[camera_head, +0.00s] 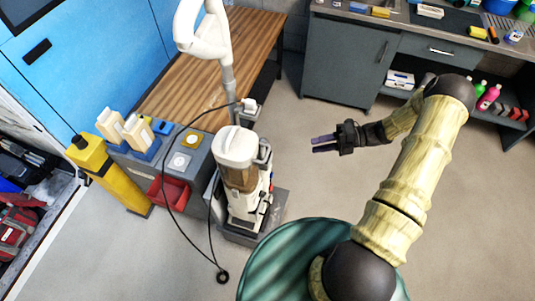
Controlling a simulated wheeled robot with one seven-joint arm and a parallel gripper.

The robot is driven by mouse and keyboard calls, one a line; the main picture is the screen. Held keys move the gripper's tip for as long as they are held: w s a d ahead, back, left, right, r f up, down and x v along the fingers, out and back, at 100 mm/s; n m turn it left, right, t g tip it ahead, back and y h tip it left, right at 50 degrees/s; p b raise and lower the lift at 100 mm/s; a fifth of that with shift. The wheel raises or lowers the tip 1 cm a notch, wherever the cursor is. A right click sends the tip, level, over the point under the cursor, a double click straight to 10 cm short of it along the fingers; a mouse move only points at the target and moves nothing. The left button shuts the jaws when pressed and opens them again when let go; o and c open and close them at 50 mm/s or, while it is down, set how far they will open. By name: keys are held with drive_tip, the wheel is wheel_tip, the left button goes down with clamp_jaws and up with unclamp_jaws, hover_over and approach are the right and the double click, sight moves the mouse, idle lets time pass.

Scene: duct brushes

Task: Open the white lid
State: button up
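A white rounded lid (236,143) sits on top of an upright machine with a brown see-through canister (240,178) and a white lower body. The lid looks closed on the canister. My gripper (314,145) is in the air to the right of the lid, apart from it. Its two dark purple fingers point left toward the machine, with a narrow gap between them and nothing held.
A grey cabinet (205,150) with a red bin (170,193) stands left of the machine. A pole with a white curved head (203,40) rises behind it. A black cable (172,205) hangs in front. A wooden bench (225,62) is behind; floor to the right is clear.

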sight(267, 153)
drive_tip(key=shift+a, duration=0.15)
drive_tip(key=p+x, duration=0.6)
drive_tip(key=x, duration=1.1)
drive_tip(key=shift+a+p, duration=0.15)
drive_tip(key=shift+p, duration=0.25)
clamp_jaws()
